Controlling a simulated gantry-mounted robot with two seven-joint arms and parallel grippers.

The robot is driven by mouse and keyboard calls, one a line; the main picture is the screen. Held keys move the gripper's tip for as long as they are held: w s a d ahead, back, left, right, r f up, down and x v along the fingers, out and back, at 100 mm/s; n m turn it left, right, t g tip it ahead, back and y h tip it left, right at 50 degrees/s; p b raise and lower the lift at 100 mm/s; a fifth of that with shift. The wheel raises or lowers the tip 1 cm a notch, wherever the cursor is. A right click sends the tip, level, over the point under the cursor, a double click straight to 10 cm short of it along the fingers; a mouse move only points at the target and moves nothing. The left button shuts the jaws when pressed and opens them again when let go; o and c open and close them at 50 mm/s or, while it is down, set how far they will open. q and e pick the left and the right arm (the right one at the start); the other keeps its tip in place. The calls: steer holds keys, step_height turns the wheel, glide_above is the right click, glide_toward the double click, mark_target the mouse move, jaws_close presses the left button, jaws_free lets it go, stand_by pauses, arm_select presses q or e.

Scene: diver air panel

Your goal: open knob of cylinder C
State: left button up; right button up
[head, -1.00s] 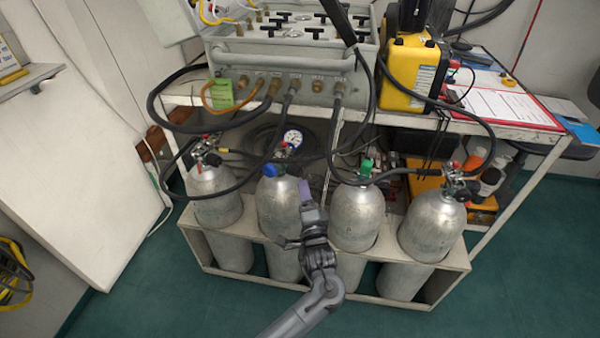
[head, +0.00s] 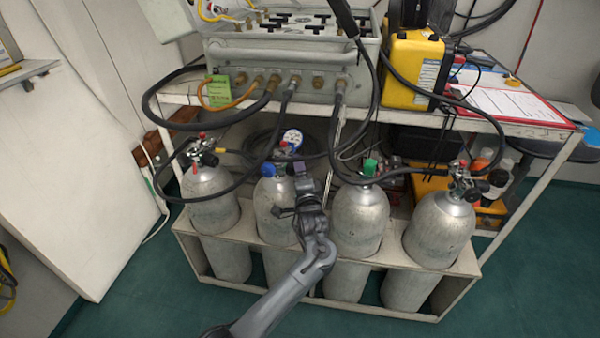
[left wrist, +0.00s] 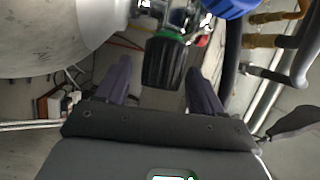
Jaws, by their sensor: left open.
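Four silver cylinders stand in a low rack; I cannot read letters on them. The third from left (head: 358,222) carries a green knob (head: 369,167) at its top. The second (head: 278,205) has a blue knob (head: 268,170). My left gripper (head: 302,170) is open, between the tops of the second and third cylinders. In the left wrist view its two fingers (left wrist: 160,85) point toward a dark ribbed knob (left wrist: 165,62) with a green edge, which shows between them. A blue knob (left wrist: 225,7) is at the upper right. I cannot tell whether the fingers touch the dark knob.
The rack (head: 215,247) holds the cylinders close together. Black hoses (head: 240,185) run over their tops to the grey air panel (head: 305,85) on the shelf. A yellow case (head: 412,70) stands right of the panel. Green floor in front is clear.

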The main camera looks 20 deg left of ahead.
arm_select(q)
steer(key=shift+c, duration=0.2)
steer(key=c, duration=1)
steer(key=shift+o, duration=0.2)
steer(key=shift+f+n+t+y+b, duration=0.15)
steer(key=shift+n+t+y+b, duration=0.3)
steer(key=shift+b, duration=0.5)
steer(key=n+t+y+b, duration=0.1)
steer(key=n+b, duration=0.1)
steer(key=b, duration=0.1)
steer(key=shift+f+y, duration=0.15)
steer(key=shift+y, duration=0.2)
steer(key=shift+r+n+y+b, duration=0.25)
steer(key=shift+n+y+b, duration=0.2)
steer(key=shift+n+y, duration=0.2)
steer(key=shift+r+n+y, duration=0.1)
steer(key=shift+n+y, duration=0.45)
steer(key=shift+n, duration=0.25)
steer(key=shift+n+y, duration=0.4)
steer(key=shift+y, duration=0.1)
